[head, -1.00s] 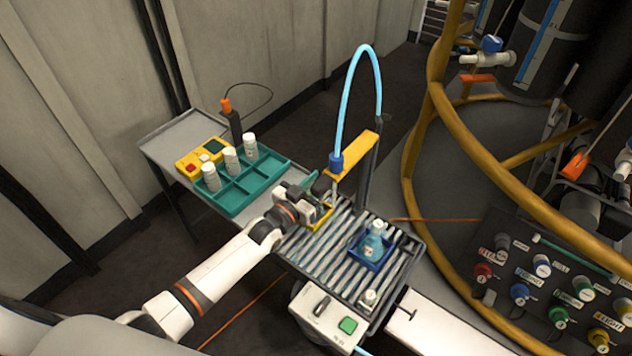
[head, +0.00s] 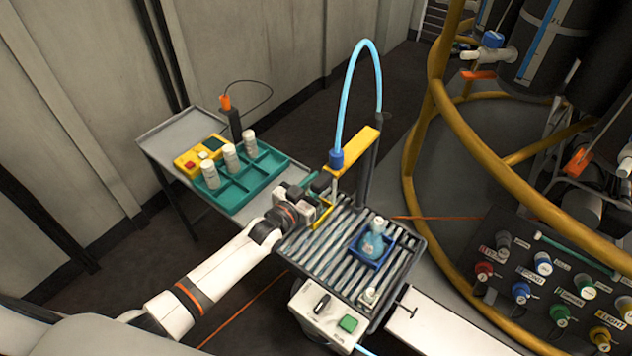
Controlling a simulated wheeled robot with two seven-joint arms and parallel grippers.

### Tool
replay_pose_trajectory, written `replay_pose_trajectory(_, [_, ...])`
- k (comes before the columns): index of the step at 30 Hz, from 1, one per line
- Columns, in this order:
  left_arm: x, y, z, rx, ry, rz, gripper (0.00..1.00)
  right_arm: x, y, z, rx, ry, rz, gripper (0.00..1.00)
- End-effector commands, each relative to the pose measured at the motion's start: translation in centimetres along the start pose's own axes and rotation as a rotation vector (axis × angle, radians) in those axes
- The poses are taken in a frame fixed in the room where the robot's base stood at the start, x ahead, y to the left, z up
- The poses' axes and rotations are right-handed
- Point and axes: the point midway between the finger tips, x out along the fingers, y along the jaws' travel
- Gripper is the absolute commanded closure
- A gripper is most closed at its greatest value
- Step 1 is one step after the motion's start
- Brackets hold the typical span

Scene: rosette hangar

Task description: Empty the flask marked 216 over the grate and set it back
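A small flask (head: 372,243) with blue contents and a pale cap or neck sits in a square blue holder (head: 385,262) on the right part of the slatted metal grate (head: 318,255). Its marking is too small to read. My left gripper (head: 322,196) is at the far left corner of the grate, by a yellow holder (head: 321,214), well left of the flask and apart from it. The gripper partly hides the yellow holder. Its fingers are too small and covered to tell whether they are open or hold anything. My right gripper is out of view.
A yellow arm (head: 352,152) on a dark post, with a light-blue hose (head: 342,100), stands behind the grate. A teal tray (head: 240,195) with white bottles is at left. A control box (head: 325,318) is in front. A yellow rail (head: 470,135) curves at right.

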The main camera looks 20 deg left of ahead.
Motion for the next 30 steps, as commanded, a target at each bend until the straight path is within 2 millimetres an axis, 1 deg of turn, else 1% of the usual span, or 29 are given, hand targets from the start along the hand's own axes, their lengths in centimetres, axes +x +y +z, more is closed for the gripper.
replay_pose_trajectory(7, [0.03, -0.01, 0.07, 0.0, -0.002, 0.0, 1.0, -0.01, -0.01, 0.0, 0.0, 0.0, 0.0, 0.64])
replay_pose_trajectory(15, [0.04, -0.01, -0.56, 0.0, -0.001, 0.0, 1.0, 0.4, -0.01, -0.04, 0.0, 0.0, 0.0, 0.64])
replay_pose_trajectory(21, [0.04, -0.01, -0.5, 0.0, -0.001, 0.0, 1.0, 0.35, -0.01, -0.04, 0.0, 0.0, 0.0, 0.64])
replay_pose_trajectory(22, [0.04, -0.01, -0.5, 0.0, -0.001, 0.0, 0.73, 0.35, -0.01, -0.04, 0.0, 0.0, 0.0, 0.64])
replay_pose_trajectory(24, [0.04, -0.01, -0.5, 0.0, -0.001, 0.0, 0.61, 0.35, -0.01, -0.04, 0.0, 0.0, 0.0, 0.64])
replay_pose_trajectory(26, [0.04, -0.01, -0.5, 0.0, -0.001, 0.0, 0.51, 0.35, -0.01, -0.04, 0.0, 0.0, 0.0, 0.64])
replay_pose_trajectory(27, [0.04, -0.01, -0.5, 0.0, -0.001, 0.0, 0.49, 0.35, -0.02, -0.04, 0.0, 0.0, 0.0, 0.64])
replay_pose_trajectory(30, [0.03, -0.01, -0.51, 0.0, -0.001, 0.0, 0.49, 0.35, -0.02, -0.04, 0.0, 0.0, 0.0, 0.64])
